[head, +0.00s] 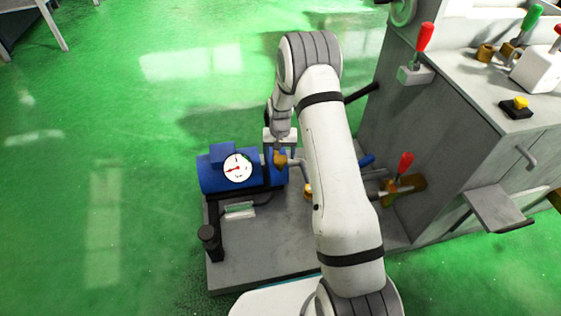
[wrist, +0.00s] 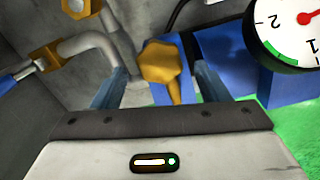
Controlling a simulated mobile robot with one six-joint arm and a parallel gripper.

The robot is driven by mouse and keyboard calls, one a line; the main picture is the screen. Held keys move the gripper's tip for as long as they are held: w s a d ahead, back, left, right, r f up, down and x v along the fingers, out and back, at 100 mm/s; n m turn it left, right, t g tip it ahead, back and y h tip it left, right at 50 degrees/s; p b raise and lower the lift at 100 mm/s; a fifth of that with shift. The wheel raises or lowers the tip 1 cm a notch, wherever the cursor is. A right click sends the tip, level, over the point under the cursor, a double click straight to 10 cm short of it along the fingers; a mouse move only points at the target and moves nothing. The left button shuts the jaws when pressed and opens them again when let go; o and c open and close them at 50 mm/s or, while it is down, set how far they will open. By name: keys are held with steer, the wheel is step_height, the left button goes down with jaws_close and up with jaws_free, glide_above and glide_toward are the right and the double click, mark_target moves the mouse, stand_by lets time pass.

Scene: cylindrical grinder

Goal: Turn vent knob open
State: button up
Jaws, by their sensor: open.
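The vent knob looks like a brass-yellow lobed knob (wrist: 162,62) with a short stem, near the middle of the wrist view. In the head view the small brass knob (head: 280,159) is beside the blue tank (head: 212,178). My gripper (wrist: 158,82) is open, with one blue-grey finger on each side of the knob and visible gaps to it. Whether the fingertips reach past the knob is unclear. In the head view my gripper (head: 280,143) is at the knob, and its fingers are partly hidden.
A round white gauge (head: 237,168) is left of the knob; it also shows in the wrist view (wrist: 292,22). A grey bent pipe (wrist: 90,45) with a brass fitting (wrist: 48,56) is close to the left finger. The grey machine cabinet (head: 440,150) stands at right. Green floor is clear at left.

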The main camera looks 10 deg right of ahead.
mark_target(280, 158)
step_height(280, 158, down, 3)
steer(key=shift+f+b, duration=0.15)
steer(key=shift+b, duration=0.3)
steer(key=shift+c, duration=0.2)
steer(key=c, duration=1)
